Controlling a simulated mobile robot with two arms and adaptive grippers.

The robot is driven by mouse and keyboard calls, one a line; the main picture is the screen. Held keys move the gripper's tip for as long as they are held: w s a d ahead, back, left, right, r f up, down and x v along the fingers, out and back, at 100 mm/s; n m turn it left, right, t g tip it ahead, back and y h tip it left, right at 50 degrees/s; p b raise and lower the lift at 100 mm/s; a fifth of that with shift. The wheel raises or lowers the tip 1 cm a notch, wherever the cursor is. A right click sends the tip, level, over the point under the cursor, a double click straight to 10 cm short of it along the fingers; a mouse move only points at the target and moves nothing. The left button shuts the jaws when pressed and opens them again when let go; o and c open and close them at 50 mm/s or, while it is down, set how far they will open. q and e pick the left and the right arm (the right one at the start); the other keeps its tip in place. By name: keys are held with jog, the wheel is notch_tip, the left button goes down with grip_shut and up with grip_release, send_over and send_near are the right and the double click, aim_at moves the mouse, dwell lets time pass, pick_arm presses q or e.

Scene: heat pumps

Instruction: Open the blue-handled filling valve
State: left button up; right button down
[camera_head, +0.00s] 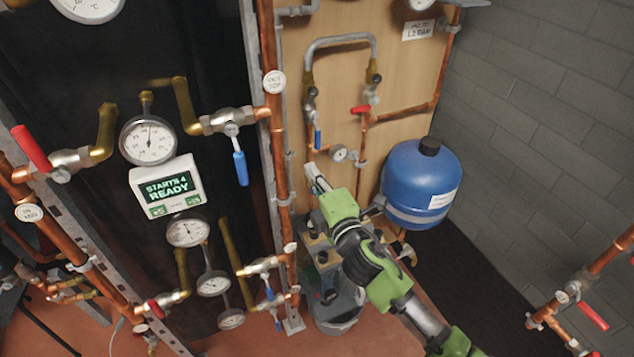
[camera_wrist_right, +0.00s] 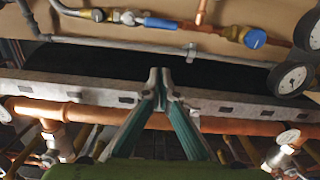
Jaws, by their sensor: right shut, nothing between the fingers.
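The filling valve's blue handle (camera_head: 317,138) hangs along the copper pipe on the wooden board, below the left end of the grey filling loop (camera_head: 340,40). In the right wrist view a blue lever (camera_wrist_right: 165,24) lies along a brass fitting near the top. My right gripper (camera_head: 314,171) is just below the blue handle in the head view, pointing up and left. In the right wrist view its fingertips (camera_wrist_right: 160,76) are together and empty, apart from the blue lever. My left gripper is not in view.
A red handle (camera_head: 361,109) sits right of the filling valve, and a small gauge (camera_head: 340,153) lies close to my right gripper. A blue tank (camera_head: 420,185) stands to the right. A vertical copper pipe (camera_head: 272,130) and another blue handle (camera_head: 240,168) are to the left.

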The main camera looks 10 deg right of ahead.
jog(key=shift+v, duration=1.5)
jog(key=shift+a, duration=0.1)
